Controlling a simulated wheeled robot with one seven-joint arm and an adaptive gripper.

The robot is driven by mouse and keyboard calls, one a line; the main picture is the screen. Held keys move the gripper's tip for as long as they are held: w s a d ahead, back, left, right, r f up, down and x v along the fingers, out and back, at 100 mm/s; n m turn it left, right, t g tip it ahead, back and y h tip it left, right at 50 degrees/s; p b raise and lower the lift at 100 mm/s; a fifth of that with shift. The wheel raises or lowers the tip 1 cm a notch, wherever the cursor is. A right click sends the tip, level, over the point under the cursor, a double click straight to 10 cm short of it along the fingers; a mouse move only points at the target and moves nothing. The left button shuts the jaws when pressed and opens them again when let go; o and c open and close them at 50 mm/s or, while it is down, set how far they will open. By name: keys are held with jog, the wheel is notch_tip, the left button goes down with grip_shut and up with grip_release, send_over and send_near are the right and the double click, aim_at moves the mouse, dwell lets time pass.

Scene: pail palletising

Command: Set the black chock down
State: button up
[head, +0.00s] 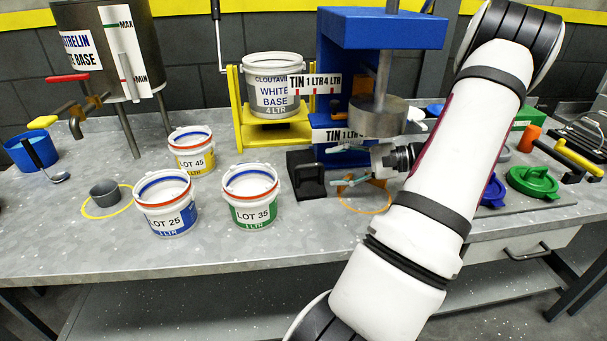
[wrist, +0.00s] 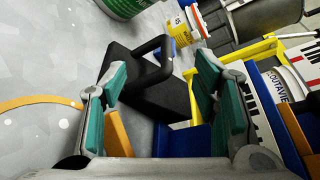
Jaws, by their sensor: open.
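The black chock (head: 306,178), a dark block with a loop handle, stands on the grey worktop just left of the blue press. In the wrist view the chock (wrist: 158,97) rests on the worktop between and beyond my fingers, its handle toward the upper middle. My gripper (head: 334,167) is open at the chock's right side, with its two teal-padded fingers apart. In the wrist view my gripper (wrist: 160,88) shows clear gaps beside the chock, and I see no grip on it. The chock's far side is hidden.
The blue press (head: 381,28) rises behind my gripper. The yellow stand (head: 240,110) holds a large white-base tin (head: 273,98). Pails Lot 35 (head: 251,196), Lot 25 (head: 166,204) and Lot 45 (head: 191,152) stand to the left. An orange ring (head: 364,211) marks the worktop beneath my arm.

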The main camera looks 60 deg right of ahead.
aim_at(299, 173)
jog(key=x, duration=0.5)
jog(key=shift+f+b, duration=0.25)
jog(key=shift+b, duration=0.15)
